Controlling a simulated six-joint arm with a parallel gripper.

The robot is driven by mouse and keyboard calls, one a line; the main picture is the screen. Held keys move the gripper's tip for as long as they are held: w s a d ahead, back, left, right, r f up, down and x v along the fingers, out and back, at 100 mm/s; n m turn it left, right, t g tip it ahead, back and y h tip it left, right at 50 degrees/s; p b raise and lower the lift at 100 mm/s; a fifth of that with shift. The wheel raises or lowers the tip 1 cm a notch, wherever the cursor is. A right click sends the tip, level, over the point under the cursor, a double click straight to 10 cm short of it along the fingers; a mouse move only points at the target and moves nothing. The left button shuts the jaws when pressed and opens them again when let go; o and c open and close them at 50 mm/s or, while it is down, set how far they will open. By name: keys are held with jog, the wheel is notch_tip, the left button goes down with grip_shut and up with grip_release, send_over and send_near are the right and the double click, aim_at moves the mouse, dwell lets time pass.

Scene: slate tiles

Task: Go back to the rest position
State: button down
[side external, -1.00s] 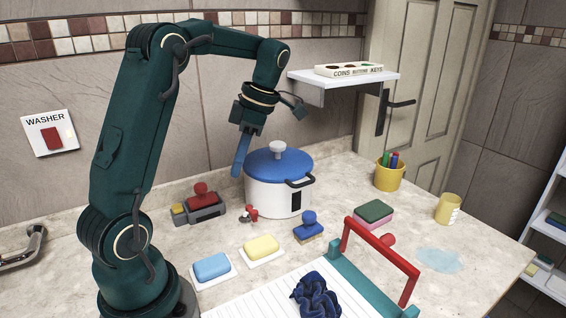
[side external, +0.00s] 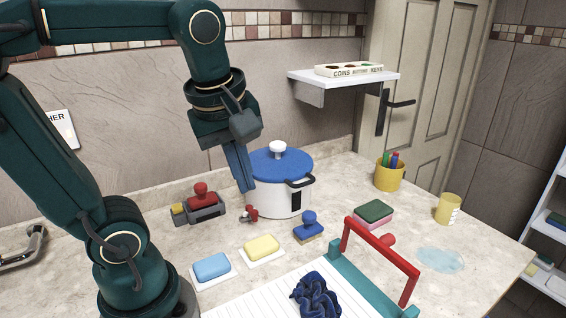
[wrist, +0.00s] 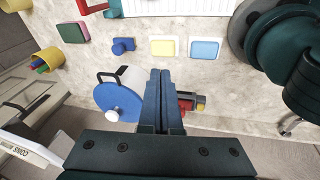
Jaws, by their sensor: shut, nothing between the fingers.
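My gripper (side external: 242,178) is shut and empty, its blue fingers pointing down in the air. In the side view it appears just left of the white pot (side external: 272,199) with the blue lid (side external: 280,167). In the wrist view the closed fingers (wrist: 164,75) reach up the middle, with the pot lid (wrist: 117,108) to their left. The fingers partly hide a red-and-grey item there. I cannot tell the exact gap between fingers and pot.
A white shelf (side external: 343,80) juts from the wall.

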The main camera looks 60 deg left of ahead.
jog(key=s+d+f+m+t+h, duration=0.1)
jog(key=d+f+m, duration=0.3)
jog(key=m, duration=1)
jog(key=shift+s+d+m+t+h, duration=0.3)
jog(key=shift+s+m+t, duration=0.1)
jog(key=shift+s+t, duration=0.45)
jog(key=c, duration=1.5)
grip_release()
jog(key=shift+w+m, duration=0.2)
jog(key=shift+m, duration=0.3)
jog(key=shift+c, duration=0.2)
jog(key=o, duration=0.5)
jog(key=shift+o, duration=1.4)
jog(key=shift+w+r, duration=0.2)
jog(key=shift+r, duration=0.15)
jog(key=n+g, duration=0.6)
jog(key=n, duration=0.5)
send_over(254, 211)
jog(key=shift+t, duration=0.25)
notch_tip(254, 211, down, 7)
jog(key=shift+f, duration=2.6)
